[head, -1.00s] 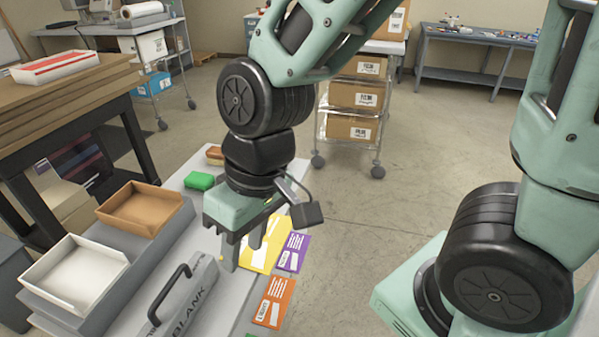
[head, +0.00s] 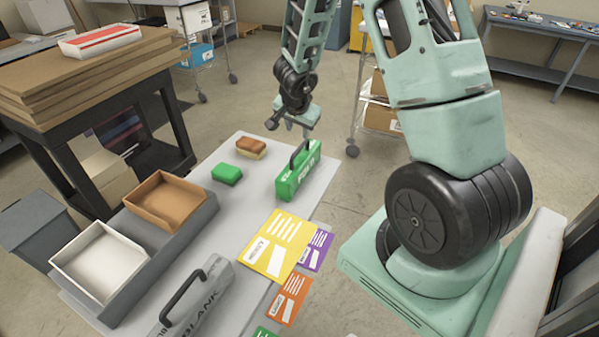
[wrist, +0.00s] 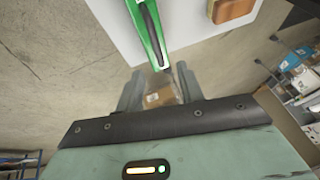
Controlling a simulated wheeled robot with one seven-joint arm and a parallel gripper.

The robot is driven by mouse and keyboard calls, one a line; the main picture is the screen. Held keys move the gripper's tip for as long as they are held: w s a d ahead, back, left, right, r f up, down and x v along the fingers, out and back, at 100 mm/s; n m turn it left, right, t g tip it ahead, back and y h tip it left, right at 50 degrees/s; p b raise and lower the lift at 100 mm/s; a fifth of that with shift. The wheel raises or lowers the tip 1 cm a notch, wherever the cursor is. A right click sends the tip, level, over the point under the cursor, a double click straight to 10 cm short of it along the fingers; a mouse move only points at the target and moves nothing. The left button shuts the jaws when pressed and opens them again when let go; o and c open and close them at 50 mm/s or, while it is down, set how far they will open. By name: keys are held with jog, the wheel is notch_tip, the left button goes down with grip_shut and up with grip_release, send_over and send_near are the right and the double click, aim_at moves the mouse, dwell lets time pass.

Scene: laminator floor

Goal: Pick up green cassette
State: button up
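The green cassette (head: 299,176) stands on the far part of the grey table in the head view, with a dark handle on top and white lettering on its side. It also shows at the top of the wrist view (wrist: 140,28), handle towards me. My gripper (head: 289,129) is beyond and above the cassette, apart from it, near the table's far edge. In the wrist view my gripper (wrist: 158,88) has its two fingers spread with nothing held between them.
A green block (head: 227,174) and a brown-topped sponge (head: 251,148) lie left of the cassette. A grey BLANK cassette (head: 205,300), coloured cards (head: 276,246), and brown (head: 158,222) and white (head: 68,262) trays are nearer.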

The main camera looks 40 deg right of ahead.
aim_at(301, 146)
jog(key=b+x, duration=0.2)
jog(key=x, duration=0.4)
jog(key=shift+w+d+f, duration=0.1)
jog(key=shift+d+f, duration=0.05)
jog(key=shift+f, duration=0.2)
jog(key=shift+s+d+b+x, duration=0.15)
jog(key=shift+b+x, duration=0.3)
jog(key=shift+x, duration=0.85)
jog(key=shift+s+d+b+x, duration=0.15)
jog(key=shift+b+x, duration=0.25)
jog(key=shift+x, duration=0.95)
jog(key=shift+w+r, duration=0.1)
grip_shut()
